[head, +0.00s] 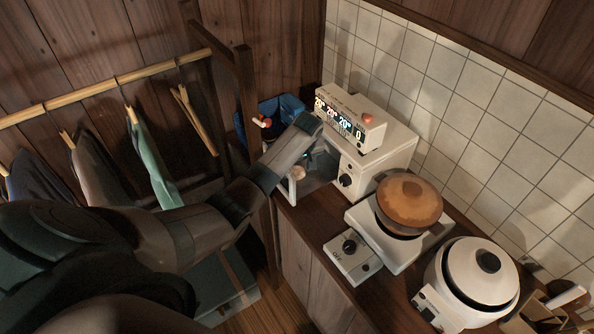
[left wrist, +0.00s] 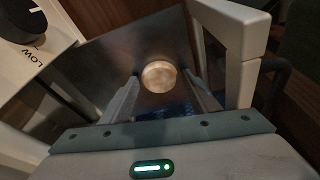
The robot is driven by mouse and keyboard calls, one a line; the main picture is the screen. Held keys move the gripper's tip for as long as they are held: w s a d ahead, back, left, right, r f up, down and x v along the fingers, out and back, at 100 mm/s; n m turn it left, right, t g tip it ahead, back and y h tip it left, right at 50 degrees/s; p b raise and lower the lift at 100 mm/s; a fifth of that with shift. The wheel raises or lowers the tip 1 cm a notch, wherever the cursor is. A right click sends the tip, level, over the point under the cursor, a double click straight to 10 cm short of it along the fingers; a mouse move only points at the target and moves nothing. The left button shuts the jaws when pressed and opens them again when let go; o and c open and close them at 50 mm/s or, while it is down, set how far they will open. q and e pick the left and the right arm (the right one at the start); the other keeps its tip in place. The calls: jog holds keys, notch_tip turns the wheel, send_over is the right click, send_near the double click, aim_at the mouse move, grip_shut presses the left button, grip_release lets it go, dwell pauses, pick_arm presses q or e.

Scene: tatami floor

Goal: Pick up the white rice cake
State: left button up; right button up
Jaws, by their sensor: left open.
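The white rice cake (left wrist: 160,76) is a small round pale disc with light brown toasting. It lies on a dark flat panel (left wrist: 110,62) at the front of the white toaster oven (head: 392,150). My left gripper (left wrist: 161,84) is open, with one finger to each side of the rice cake in the left wrist view. I cannot tell whether the fingers touch it. My right gripper is in neither view.
The panel's white handle frame (left wrist: 246,50) stands close to the right of my fingers. A burner with a brown lidded pot (head: 409,203) and a white rice cooker (head: 478,272) stand on the counter. A wooden clothes rack (head: 110,83) is left. A blue bin (head: 288,108) is behind.

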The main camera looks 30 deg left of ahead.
pick_arm(q)
jog(key=shift+f, duration=0.15)
dwell(0.3)
jog(key=c, duration=0.8)
